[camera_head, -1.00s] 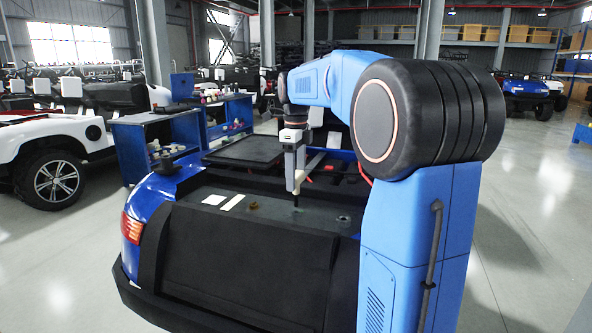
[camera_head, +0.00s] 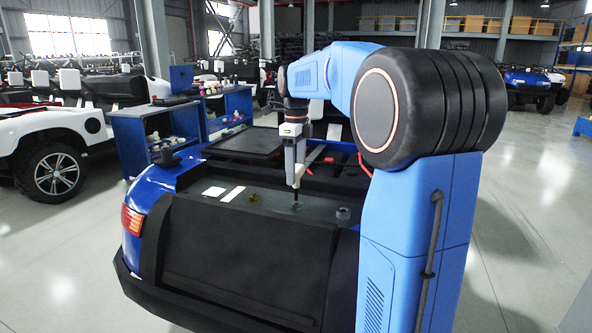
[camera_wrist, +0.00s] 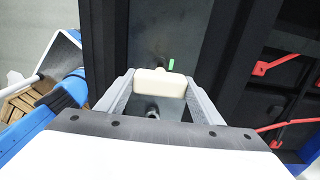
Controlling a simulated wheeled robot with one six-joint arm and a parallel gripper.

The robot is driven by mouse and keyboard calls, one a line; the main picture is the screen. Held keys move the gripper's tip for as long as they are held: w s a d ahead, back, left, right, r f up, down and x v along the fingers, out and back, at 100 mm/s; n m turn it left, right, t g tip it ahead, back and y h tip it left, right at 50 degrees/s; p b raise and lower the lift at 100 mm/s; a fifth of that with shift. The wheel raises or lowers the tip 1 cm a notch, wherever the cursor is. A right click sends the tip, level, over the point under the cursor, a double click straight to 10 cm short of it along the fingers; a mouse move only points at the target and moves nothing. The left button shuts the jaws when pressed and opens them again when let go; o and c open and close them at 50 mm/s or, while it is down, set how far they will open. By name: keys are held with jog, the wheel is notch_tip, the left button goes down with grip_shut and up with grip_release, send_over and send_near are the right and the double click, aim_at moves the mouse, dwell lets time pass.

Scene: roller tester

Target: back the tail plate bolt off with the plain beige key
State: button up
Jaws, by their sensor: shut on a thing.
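My gripper (camera_head: 297,168) points down over the dark grey tail plate (camera_head: 272,203) at the back of the blue vehicle. It is shut on the plain beige key (camera_wrist: 160,82), whose pale block sits between both fingers in the wrist view. In the head view, the key (camera_head: 298,173) is upright and its thin dark shank reaches down to the plate. The shank's tip meets a small dark spot there; the bolt is too small to make out, and I cannot tell whether the tip is seated on it.
Two pale cards (camera_head: 232,194), a small brass-coloured piece (camera_head: 252,198) and a grey round piece (camera_head: 343,213) lie on the plate. A green mark (camera_wrist: 171,64) shows beyond the key. Red handles (camera_wrist: 275,64) are at the right. Blue shelves (camera_head: 160,135) stand behind left.

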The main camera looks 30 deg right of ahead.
jog(key=shift+f, duration=1.1)
dwell(0.6)
jog(key=n, duration=0.4)
jog(key=shift+n, duration=0.6)
jog(key=n, duration=0.4)
jog(key=shift+n, duration=0.4)
